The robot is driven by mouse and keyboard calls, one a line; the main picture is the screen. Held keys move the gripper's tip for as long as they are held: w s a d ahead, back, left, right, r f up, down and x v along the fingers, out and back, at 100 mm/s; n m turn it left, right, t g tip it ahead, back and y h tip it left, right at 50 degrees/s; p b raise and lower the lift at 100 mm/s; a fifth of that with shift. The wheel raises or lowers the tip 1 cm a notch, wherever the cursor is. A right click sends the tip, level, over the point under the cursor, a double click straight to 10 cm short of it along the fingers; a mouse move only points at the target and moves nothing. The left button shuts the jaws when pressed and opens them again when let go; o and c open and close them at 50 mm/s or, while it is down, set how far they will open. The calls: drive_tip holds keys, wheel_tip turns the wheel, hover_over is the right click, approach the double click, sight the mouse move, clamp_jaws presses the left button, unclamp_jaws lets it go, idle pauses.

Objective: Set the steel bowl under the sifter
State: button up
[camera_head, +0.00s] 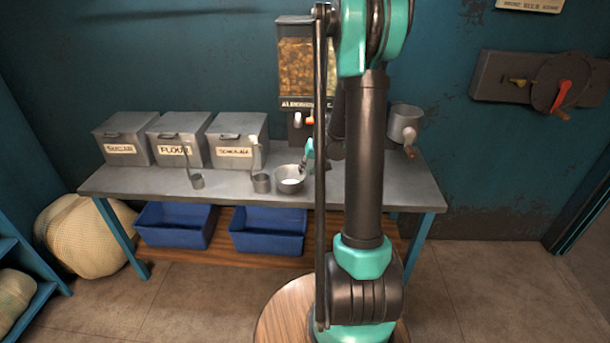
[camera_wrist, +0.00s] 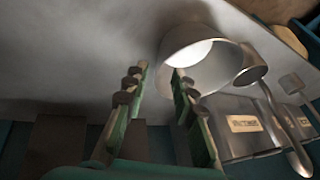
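The steel bowl (camera_head: 289,179) stands on the grey table, left of my arm, with something white inside. In the wrist view the bowl (camera_wrist: 192,38) is seen with its opening towards the camera. My gripper (camera_head: 307,158) is at the bowl's right rim. In the wrist view my gripper's fingers (camera_wrist: 159,72) are spread apart, with the bowl's near rim beside and partly between them; I cannot tell whether they touch it. A grey metal drum with a crank (camera_head: 404,122), which looks like the sifter, is at the table's right end, partly hidden by my arm.
Two ladles, one (camera_head: 261,183) close left of the bowl and one (camera_head: 197,181) farther left, stand before labelled bins (camera_head: 236,138). A nut dispenser (camera_head: 296,70) stands behind the bowl. The table's right front (camera_head: 412,190) is clear. Blue crates (camera_head: 268,230) sit below.

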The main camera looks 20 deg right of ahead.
drive_tip(key=v, duration=0.7)
drive_tip(key=s+a+f+h, duration=0.1)
drive_tip(key=s+a, duration=0.2)
drive_tip(key=s, duration=1)
drive_tip(key=s+a+f+n+h, duration=0.1)
drive_tip(key=s+a, duration=0.3)
drive_tip(key=s, duration=0.9)
drive_tip(key=shift+s, duration=0.3)
drive_tip(key=shift+o, duration=0.5)
drive_tip(key=shift+s+f, duration=0.2)
drive_tip(key=shift+s, duration=0.05)
drive_tip(key=w+a+r+n+g+h, duration=0.1)
drive_tip(key=w+a+r+n+h, duration=0.15)
drive_tip(key=w+n, duration=0.35)
drive_tip(key=w+a+r+n+g+h, duration=0.1)
drive_tip(key=w+n+g+h, duration=0.2)
drive_tip(key=w, duration=0.5)
drive_tip(key=w+a+r+n+t+h, duration=0.1)
drive_tip(key=w+a+n+h, duration=0.3)
drive_tip(key=w+a+n, duration=0.45)
drive_tip(key=m, duration=0.1)
approach(296, 187)
drive_tip(key=shift+x, duration=3.75)
drive_tip(key=shift+w, duration=0.15)
clamp_jaws()
